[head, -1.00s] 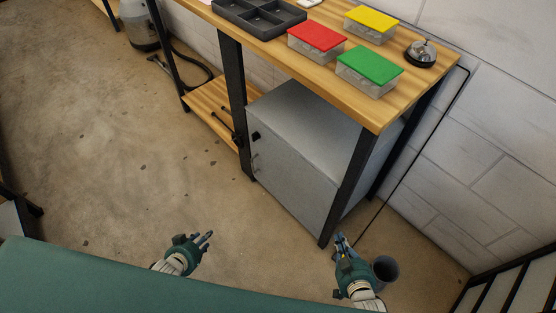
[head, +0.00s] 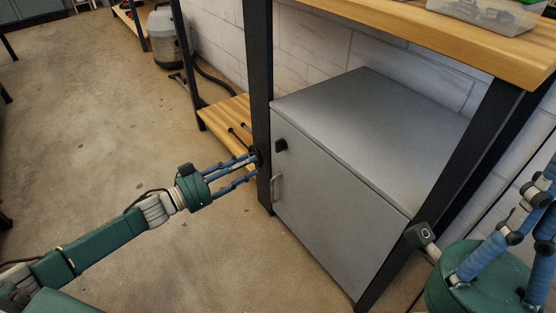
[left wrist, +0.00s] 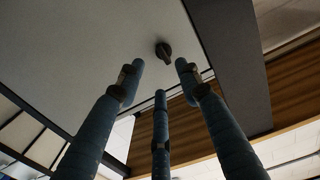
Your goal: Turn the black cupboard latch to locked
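The black cupboard latch (head: 281,146) sits near the upper left corner of the grey cupboard's door (head: 325,222), above a metal pull handle (head: 277,188). The door looks shut. In the left wrist view the latch (left wrist: 164,52) is a small dark knob just beyond my fingers; its exact angle is hard to tell. My left gripper (head: 250,161) is open and empty, left of the latch and apart from it, beside the bench leg. In the left wrist view its three blue fingers (left wrist: 160,76) are spread. My right gripper (head: 525,220) is at the lower right, its fingertips cut off by the frame.
A black bench leg (head: 259,110) stands close to the latch's left, and another leg (head: 455,185) crosses the right side. The wooden benchtop (head: 480,48) overhangs the cupboard. A low wooden shelf (head: 222,125) lies behind my left fingers. The floor in front is clear.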

